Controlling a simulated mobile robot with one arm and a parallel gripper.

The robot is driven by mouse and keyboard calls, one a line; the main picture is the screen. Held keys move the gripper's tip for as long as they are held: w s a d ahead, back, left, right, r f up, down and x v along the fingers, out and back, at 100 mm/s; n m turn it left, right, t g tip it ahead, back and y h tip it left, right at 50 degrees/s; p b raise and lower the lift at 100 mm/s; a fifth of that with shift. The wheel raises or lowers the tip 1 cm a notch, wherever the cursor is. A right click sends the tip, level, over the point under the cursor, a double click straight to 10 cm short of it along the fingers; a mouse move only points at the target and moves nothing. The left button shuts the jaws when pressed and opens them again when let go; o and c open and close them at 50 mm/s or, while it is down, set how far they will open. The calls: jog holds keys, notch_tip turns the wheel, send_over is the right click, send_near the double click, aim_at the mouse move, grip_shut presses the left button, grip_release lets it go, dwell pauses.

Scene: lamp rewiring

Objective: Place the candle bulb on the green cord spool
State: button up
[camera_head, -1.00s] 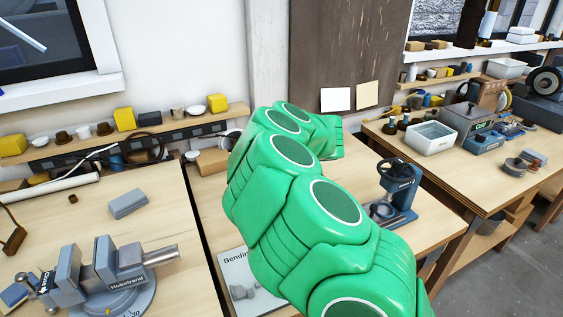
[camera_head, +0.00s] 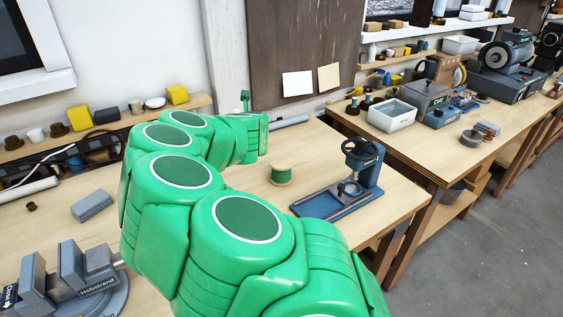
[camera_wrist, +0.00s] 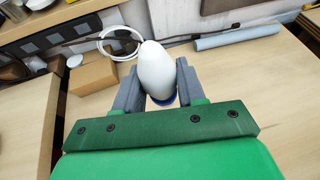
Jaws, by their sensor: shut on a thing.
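The candle bulb (camera_wrist: 157,72) is white, with a blue base partly hidden low between the fingers. My gripper (camera_wrist: 157,88) is shut on it, one dark grey finger on each side, in the wrist view. The bulb's rounded end points up in that picture. The green cord spool (camera_head: 281,174), green cord between pale wooden flanges, stands upright on the middle bench, right of my arm and left of the blue press. I cannot make out the spool in the wrist view.
A blue hand press (camera_head: 361,185) stands just right of the spool. A grey roll (camera_wrist: 237,38) lies at the bench back; a cardboard box (camera_wrist: 92,76) and white coil (camera_wrist: 121,42) are left of it. A vise (camera_head: 75,272) is on the left bench. Bench around the spool is clear.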

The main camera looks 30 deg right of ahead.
jog(key=s+d+r+m+g+h, duration=0.25)
jog(key=s+m+g+h, duration=0.35)
jog(key=s, duration=0.5)
jog(key=s+d+r+m+g+h, duration=0.1)
jog(key=s+r+m+g+h, duration=0.35)
jog(key=s+m, duration=0.6)
jog(key=n+g, duration=0.1)
jog(key=n, duration=0.1)
send_over(281, 161)
jog(key=f, duration=1)
jog(key=shift+s+a+f, duration=0.15)
jog(key=shift+s+f, duration=0.1)
jog(key=shift+s, duration=0.05)
jog(key=shift+w+f, duration=0.2)
jog(key=shift+f, duration=1.7)
